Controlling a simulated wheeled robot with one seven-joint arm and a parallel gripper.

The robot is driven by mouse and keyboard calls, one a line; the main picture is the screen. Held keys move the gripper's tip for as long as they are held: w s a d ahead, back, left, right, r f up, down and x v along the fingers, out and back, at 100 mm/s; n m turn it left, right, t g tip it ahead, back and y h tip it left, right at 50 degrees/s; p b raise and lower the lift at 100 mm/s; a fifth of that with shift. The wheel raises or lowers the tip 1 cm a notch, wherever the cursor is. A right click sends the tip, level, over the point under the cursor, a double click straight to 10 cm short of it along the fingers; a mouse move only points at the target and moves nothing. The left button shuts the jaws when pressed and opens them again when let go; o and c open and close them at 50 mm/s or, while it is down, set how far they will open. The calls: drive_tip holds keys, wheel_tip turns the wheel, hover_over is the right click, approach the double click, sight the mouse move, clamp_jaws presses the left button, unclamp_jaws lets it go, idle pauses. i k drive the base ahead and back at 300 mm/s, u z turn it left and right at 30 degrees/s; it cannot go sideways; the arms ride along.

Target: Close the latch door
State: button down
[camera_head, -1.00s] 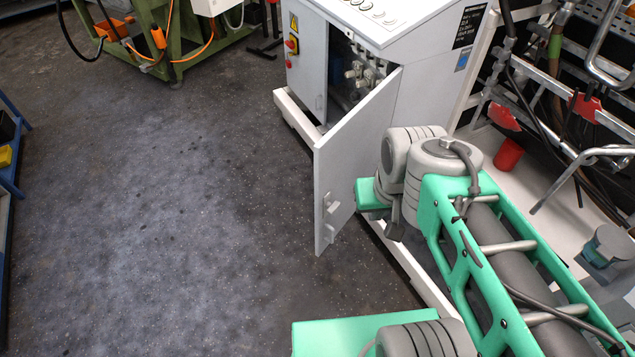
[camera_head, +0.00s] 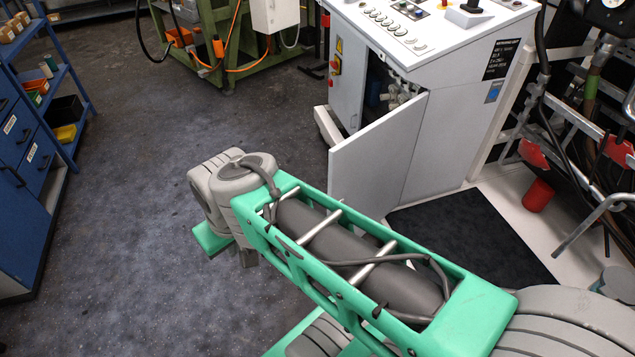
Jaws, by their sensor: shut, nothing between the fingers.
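The latch door (camera_head: 377,150) is a flat light-grey panel on the control cabinet (camera_head: 450,110). It stands open, swung out toward me, with fittings showing in the gap behind its top edge. The door's lower part is hidden by my green and grey arm, and its latch handle cannot be seen. My arm crosses the picture from the lower right to the left of the door. Its fingers do not show, so I cannot tell where my gripper is relative to the door.
A blue shelf unit with drawers (camera_head: 40,160) stands at the left. A green machine frame (camera_head: 225,45) is at the back. The floor left of the door is clear.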

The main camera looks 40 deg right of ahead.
sight(368, 171)
drive_tip(key=i, duration=1.2)
drive_tip(key=z, duration=1.45)
